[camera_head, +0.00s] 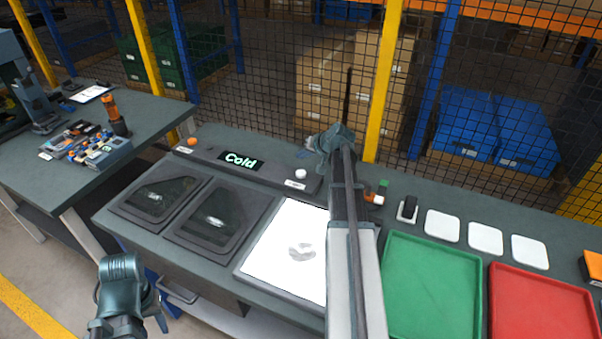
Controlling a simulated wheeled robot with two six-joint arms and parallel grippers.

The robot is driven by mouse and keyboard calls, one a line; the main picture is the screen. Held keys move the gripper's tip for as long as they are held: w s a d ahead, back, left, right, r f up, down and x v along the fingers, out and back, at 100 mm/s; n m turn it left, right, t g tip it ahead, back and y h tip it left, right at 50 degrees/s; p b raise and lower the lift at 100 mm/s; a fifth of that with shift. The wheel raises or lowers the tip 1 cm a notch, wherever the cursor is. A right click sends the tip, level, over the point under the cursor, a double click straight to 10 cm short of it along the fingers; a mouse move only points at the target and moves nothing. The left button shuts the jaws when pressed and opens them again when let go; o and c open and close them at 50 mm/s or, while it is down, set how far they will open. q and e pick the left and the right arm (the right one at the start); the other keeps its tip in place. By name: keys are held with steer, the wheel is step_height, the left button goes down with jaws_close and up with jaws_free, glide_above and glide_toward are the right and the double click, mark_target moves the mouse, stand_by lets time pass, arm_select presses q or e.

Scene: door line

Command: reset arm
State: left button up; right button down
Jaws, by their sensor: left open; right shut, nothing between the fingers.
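My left gripper (130,305) is low at the left, in front of the bench and over the floor, apart from everything on the bench. It is open and empty, and its fingertips are hard to make out. My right arm reaches up across the middle of the bench. My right gripper (316,142) is near the back edge by the mesh fence, behind the control panel's right end. It is shut and empty. The arm hides part of the bench behind it.
A control panel (240,160) reads "Cold", with an orange button (192,141) and a white button (300,174). Dark lidded stations, a lit white plate (290,250), a green tray (432,285), a red tray (540,305) and white pads (485,238) occupy the bench.

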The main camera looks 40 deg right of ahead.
stand_by(0.3)
steer(key=s+a+f+n+g, duration=0.1)
steer(key=a+n+g, duration=0.1)
steer(key=a, duration=0.8)
steer(key=s+a+f+n+g+y, duration=0.1)
steer(key=s+a+f+n, duration=0.1)
steer(key=a, duration=0.9)
steer(key=s+a+f+n+g+y, duration=0.1)
steer(key=a+f+n+g, duration=0.1)
steer(key=a, duration=0.9)
steer(key=shift+s+a+g, duration=0.15)
steer(key=shift+s+g, duration=0.05)
steer(key=shift+g, duration=0.1)
steer(key=s+a+n+g, duration=0.1)
steer(key=s+a, duration=0.2)
steer(key=s+a+f+n, duration=0.1)
steer(key=s+a, duration=0.1)
steer(key=a, duration=0.2)
steer(key=s+a+n+g+h, duration=0.1)
steer(key=s+a, duration=0.2)
steer(key=a, duration=0.1)
steer(key=shift+s+a+f+n+g, duration=0.2)
steer(key=shift+s+a+n+g, duration=0.05)
steer(key=shift+s+n+g, duration=0.1)
steer(key=s+a+n+g+h, duration=0.1)
steer(key=s+a+n+h, duration=0.1)
steer(key=s+a, duration=0.4)
steer(key=s, duration=0.3)
steer(key=shift+h, duration=0.4)
